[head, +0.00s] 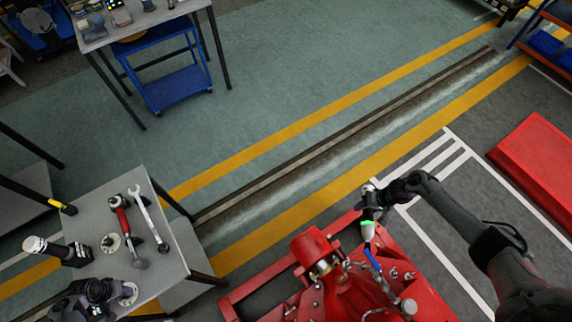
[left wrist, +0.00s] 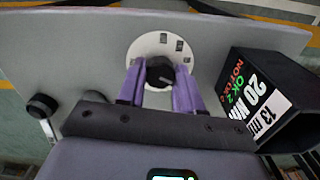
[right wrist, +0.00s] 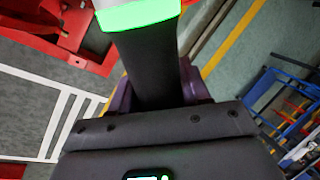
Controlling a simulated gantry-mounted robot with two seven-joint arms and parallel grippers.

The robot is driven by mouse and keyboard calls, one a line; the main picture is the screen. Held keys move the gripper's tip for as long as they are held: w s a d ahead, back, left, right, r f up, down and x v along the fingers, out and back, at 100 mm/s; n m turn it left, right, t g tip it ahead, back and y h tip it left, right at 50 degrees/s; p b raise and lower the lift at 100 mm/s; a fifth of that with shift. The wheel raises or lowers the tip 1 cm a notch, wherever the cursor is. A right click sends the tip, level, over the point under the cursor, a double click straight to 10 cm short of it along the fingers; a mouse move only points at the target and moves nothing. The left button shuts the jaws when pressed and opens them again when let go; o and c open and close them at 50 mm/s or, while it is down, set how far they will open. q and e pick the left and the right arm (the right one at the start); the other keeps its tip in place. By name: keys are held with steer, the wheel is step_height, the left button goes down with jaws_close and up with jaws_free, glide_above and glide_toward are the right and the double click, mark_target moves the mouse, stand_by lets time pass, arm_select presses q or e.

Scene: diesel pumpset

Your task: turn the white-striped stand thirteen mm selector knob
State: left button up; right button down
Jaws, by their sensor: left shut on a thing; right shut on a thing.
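The selector knob (left wrist: 160,72) is black with a pale pointer mark. It sits on a white round dial plate (left wrist: 146,46) with small dark marks. The purple fingers of my left gripper (left wrist: 161,84) are shut on it from both sides. Beside it stands a black open box-like stand (left wrist: 250,85) with a white stripe reading 13 mm, plus 20 Nm and OK lettering. In the head view my left gripper (head: 110,291) is at the bench's lower left, partly hiding the dial plate (head: 129,293). My right gripper (head: 373,196) is shut on a black-handled tool (right wrist: 145,65) with a lit green band.
The right-hand tool, blue-tipped, hangs over the red pumpset (head: 345,290). Floor between bench and pumpset is narrow.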

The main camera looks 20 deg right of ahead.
arm_select(q)
steer(key=m+b, duration=0.1)
steer(key=m, duration=0.5)
steer(key=shift+a+f+m, duration=0.1)
steer(key=shift+m, duration=0.2)
steer(key=m+b, duration=0.2)
steer(key=m, duration=0.3)
steer(key=shift+m, duration=0.4)
steer(key=o, duration=1)
steer(key=shift+s, duration=0.1)
steer(key=shift+o, duration=0.2)
steer(key=shift+r, duration=0.2)
